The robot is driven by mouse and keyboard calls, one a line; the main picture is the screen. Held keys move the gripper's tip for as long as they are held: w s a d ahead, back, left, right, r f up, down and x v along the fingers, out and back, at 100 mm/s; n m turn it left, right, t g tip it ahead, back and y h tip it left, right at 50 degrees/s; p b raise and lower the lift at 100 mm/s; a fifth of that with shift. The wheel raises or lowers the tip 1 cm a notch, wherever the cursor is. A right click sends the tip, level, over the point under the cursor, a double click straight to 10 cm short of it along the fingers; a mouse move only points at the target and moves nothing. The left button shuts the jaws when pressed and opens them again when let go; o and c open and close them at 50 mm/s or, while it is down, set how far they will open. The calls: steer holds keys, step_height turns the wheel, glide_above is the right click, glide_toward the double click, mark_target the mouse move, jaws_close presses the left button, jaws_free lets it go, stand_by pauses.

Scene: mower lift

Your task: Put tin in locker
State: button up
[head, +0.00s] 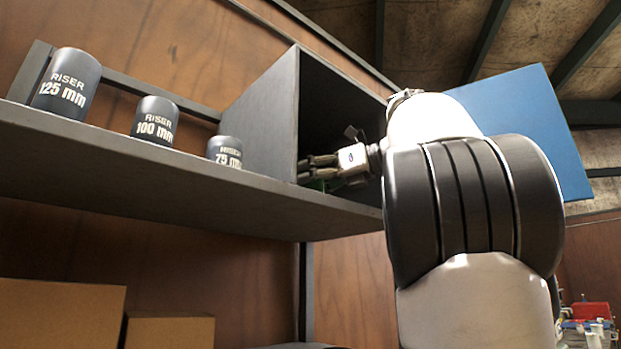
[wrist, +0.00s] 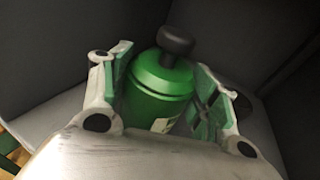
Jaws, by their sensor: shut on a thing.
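The locker (head: 262,112) is a dark grey box on the shelf, with its blue door (head: 530,125) swung open to the right. My gripper (head: 312,172) reaches in through the locker's open front, low and near its left wall. In the wrist view my gripper (wrist: 165,95) is shut on the green tin (wrist: 158,88), one finger on each side. The tin has a black knob on top and looks upright, with dark grey walls around it. In the head view only a sliver of green shows below the fingers. Whether the tin's base touches the locker floor is hidden.
Three dark risers stand on the shelf (head: 200,185) left of the locker: 125 mm (head: 66,83), 100 mm (head: 155,121) and 75 mm (head: 225,151). Cardboard boxes (head: 60,312) sit below the shelf. My arm fills much of the locker opening.

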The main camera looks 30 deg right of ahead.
steer(key=o, duration=1.5)
steer(key=shift+c, duration=0.2)
steer(key=shift+r, duration=0.1)
steer(key=v, duration=1.2)
steer(key=shift+r, duration=0.1)
steer(key=shift+s, duration=0.15)
